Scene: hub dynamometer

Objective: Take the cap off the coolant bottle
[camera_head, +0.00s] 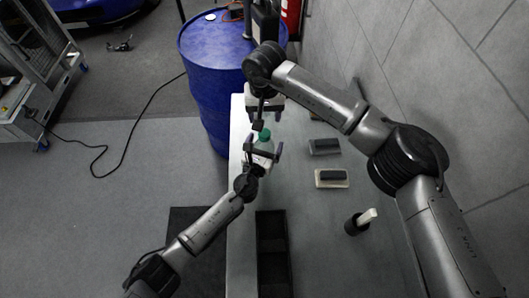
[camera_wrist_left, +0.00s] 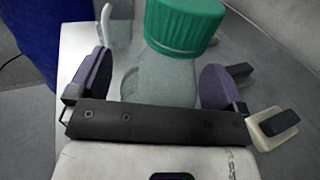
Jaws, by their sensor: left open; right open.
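The coolant bottle is clear, with a green cap (camera_head: 265,134) on top, and stands on the table beyond my left gripper (camera_head: 263,152). In the left wrist view the bottle's clear body (camera_wrist_left: 160,82) is between the two purple finger pads, with gaps visible at the sides, and the green cap (camera_wrist_left: 185,24) sits above it. My left gripper is open around the bottle. My right gripper (camera_head: 258,119) is open and empty, just behind and left of the cap in the head view. Its fingertips are partly hidden.
A blue drum (camera_head: 205,90) stands at the table's far left end. Two dark-topped blocks (camera_head: 325,146) (camera_head: 331,178) and a black holder with a pale handle (camera_head: 357,224) are on the right. A long black tray (camera_head: 272,250) lies in front. A tiled wall borders the right.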

